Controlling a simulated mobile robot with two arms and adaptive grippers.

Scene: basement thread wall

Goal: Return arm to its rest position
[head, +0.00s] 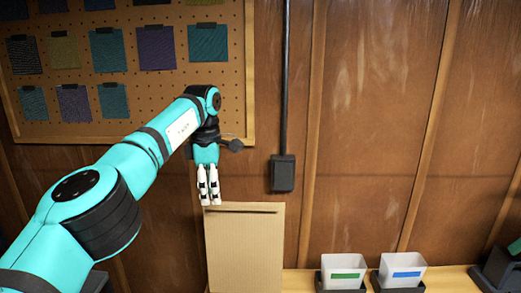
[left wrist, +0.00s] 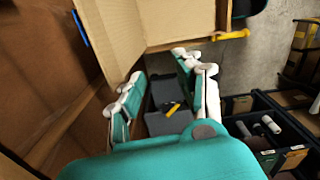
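My left arm comes in from the left in the head view and reaches toward the wall. My left gripper (head: 210,199) points down just above the top edge of a tan cardboard-like panel (head: 243,250). In the left wrist view its fingers (left wrist: 160,72) stand apart with a gap between them, and I see nothing held. Grey surfaces and a small yellow item show through the gap, apparently farther off. The panel also shows in the left wrist view (left wrist: 180,20). My right gripper is not in view.
A pegboard (head: 160,95) with several fabric swatches hangs behind the arm. A dark box (head: 283,173) on a conduit is right of the gripper. Bins with green (head: 344,271) and blue (head: 402,269) labels stand at lower right. Dark crates (left wrist: 275,125) show in the wrist view.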

